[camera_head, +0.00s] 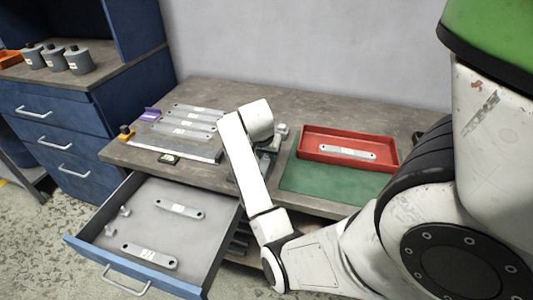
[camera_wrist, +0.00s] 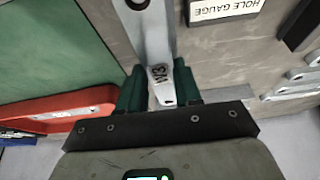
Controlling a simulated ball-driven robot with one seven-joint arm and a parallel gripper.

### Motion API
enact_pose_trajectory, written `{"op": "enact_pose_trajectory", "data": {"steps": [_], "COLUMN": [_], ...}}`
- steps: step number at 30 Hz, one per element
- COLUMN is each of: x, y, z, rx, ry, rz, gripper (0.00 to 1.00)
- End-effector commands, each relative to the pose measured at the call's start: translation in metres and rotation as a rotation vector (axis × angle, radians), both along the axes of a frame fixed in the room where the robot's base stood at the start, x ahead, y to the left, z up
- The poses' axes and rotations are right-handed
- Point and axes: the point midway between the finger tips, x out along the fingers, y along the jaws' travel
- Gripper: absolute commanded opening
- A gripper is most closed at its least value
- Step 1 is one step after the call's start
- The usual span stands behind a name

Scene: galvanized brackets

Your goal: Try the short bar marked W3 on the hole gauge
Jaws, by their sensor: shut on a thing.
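In the wrist view my gripper (camera_wrist: 160,90) is shut on a flat grey bar (camera_wrist: 158,45) with its green-lined fingers on either side of it. The mark W3 reads on the bar between the fingers, and a round hole shows near its far end, at the top of the picture. The gauge itself I cannot make out clearly. In the head view my arm hides most of the gripper and the held bar.
A red tray (camera_head: 390,158) holding one bar (camera_head: 347,152) stands on a green mat (camera_head: 300,178). Several grey bars (camera_head: 190,122) lie at the worktop's left. An open drawer (camera_head: 190,238) below holds two bars and small brackets. A blue cabinet (camera_head: 60,120) stands left.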

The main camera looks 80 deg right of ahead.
Motion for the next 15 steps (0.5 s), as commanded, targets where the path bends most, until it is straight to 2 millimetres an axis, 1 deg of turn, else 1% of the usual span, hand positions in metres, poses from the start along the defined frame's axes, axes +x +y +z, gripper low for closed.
{"op": "enact_pose_trajectory", "data": {"steps": [15], "x": [0.0003], "y": [-0.0002], "z": [-0.0107], "rx": [-0.002], "ry": [-0.001], "rz": [0.0], "gripper": [0.0]}}
